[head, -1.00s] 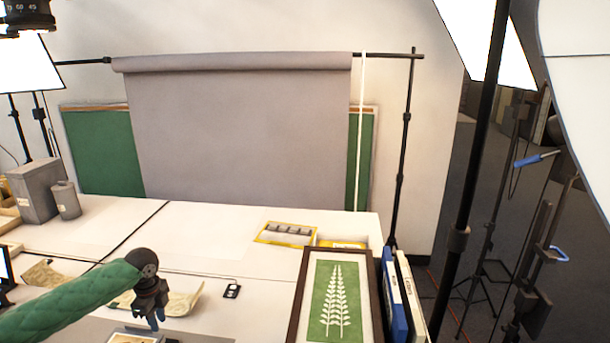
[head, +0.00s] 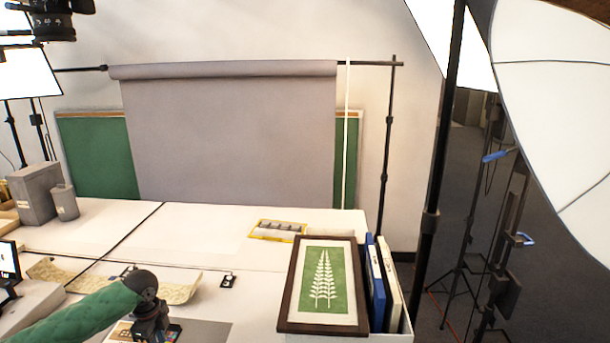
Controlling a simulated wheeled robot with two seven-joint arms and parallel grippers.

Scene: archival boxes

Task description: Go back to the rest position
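My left gripper (head: 160,333) hangs at the end of my green-sleeved arm, low at the left of the head view. It points down over a flat grey board with a small picture or colour card (head: 124,330) at the bottom edge. Its fingers are dark and partly cut off by the frame, so their opening is unclear. I see nothing clearly held. My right gripper is not in view.
A white box (head: 404,325) at the table's right holds a framed green leaf print (head: 323,283) and blue and white binders (head: 375,288). Light stands crowd the right.

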